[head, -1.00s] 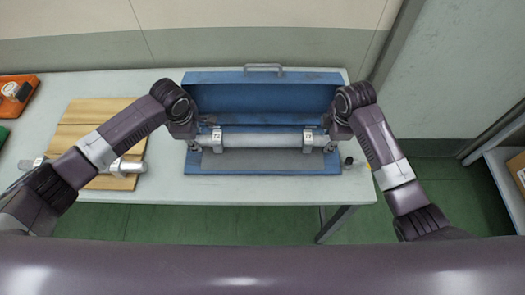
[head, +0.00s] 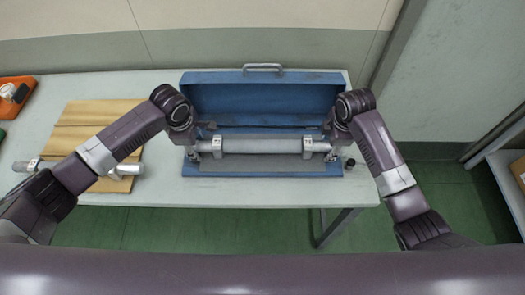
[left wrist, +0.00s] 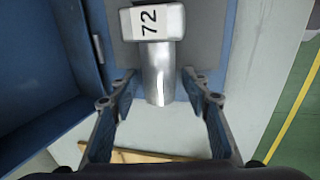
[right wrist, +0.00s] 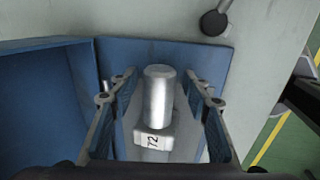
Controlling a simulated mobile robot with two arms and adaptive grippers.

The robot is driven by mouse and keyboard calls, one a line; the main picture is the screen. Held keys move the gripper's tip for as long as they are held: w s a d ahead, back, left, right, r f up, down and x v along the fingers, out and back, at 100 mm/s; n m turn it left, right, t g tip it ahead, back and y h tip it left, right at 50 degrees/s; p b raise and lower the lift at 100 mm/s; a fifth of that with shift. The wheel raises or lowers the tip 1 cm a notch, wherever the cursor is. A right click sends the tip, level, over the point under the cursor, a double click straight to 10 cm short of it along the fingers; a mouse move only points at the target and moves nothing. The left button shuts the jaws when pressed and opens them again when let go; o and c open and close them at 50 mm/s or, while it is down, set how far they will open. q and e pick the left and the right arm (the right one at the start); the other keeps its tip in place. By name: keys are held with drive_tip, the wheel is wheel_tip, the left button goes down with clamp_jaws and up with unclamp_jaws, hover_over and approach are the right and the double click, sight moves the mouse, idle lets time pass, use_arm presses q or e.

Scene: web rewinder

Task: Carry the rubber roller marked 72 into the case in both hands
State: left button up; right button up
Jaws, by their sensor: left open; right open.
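The grey rubber roller (head: 262,145) lies lengthwise within the open blue case (head: 330,170), low over its grey floor. A block with a 72 label shows in the left wrist view (left wrist: 152,22) and in the right wrist view (right wrist: 153,140). My left gripper (head: 196,152) is open, its fingers on either side of the silver left shaft end (left wrist: 158,75) with gaps. My right gripper (head: 332,152) is open, its fingers straddling the right shaft end (right wrist: 158,98) apart from it. Whether the roller touches the case floor is hard to tell.
The case lid (head: 260,98) stands open at the back. Wooden boards (head: 90,125) with another silver-ended roller (head: 125,168) lie to the left, and an orange tray (head: 18,88) at the far left. A black knob (head: 349,163) is just right of the case.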

drive_tip(key=shift+r, duration=0.25)
use_arm(q)
wheel_tip(320, 180, up, 12)
drive_tip(key=s, duration=0.2)
drive_tip(key=shift+s+f, duration=0.15)
use_arm(e)
wheel_tip(320, 180, up, 11)
drive_tip(key=s, duration=0.2)
drive_tip(key=shift+s+r, duration=0.15)
